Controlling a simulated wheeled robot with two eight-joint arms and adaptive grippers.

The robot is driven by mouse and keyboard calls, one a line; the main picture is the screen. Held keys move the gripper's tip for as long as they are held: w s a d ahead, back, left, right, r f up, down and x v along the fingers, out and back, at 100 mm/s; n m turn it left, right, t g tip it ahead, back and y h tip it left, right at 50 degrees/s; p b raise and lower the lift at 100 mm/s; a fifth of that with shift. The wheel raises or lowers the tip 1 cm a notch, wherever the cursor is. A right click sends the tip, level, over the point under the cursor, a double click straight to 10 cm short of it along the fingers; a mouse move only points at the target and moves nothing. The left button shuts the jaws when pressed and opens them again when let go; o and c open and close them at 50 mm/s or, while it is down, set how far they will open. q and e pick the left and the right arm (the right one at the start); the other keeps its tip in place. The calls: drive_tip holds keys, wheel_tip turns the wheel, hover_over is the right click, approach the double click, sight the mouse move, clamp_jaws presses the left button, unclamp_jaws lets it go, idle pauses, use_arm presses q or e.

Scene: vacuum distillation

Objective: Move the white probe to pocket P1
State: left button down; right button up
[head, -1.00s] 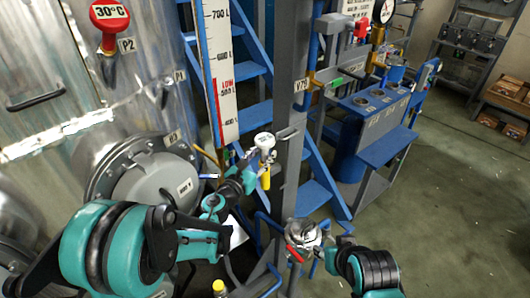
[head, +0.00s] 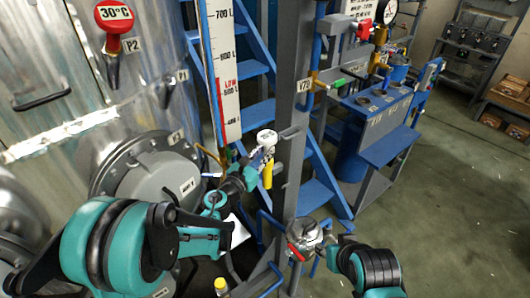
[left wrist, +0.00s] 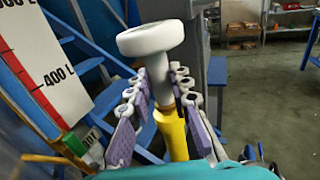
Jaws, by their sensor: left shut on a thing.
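The white probe (head: 266,138) has a round white head, a grey stem and a yellow lower part. My left gripper (head: 258,158) is shut on it and holds it upright in front of the grey post. In the left wrist view the white probe (left wrist: 150,39) stands between the pads of my left gripper (left wrist: 163,95). Pocket P1 (head: 163,92) is a dark fitting on the steel tank, beside its P1 label, up and left of the probe. My right arm is at the lower right; its jaws are not clear.
A red 30°C probe (head: 114,18) sits in pocket P2 (head: 111,70). The tank (head: 50,60) has a round flanged cover (head: 150,180). A level scale (head: 221,75), blue stairs (head: 258,110) and a grey post (head: 294,150) stand near the probe. Open floor lies right.

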sight(265, 142)
use_arm(q)
drive_tip(key=shift+r+p, duration=1.35)
drive_tip(key=shift+r, duration=0.65)
drive_tip(key=shift+r+p, duration=1.85)
drive_tip(key=shift+r, duration=0.65)
drive_tip(key=s+a+r+p, duration=0.2)
drive_tip(key=s+a+r, duration=0.1)
drive_tip(key=s, duration=0.2)
drive_tip(key=shift+a, duration=0.1)
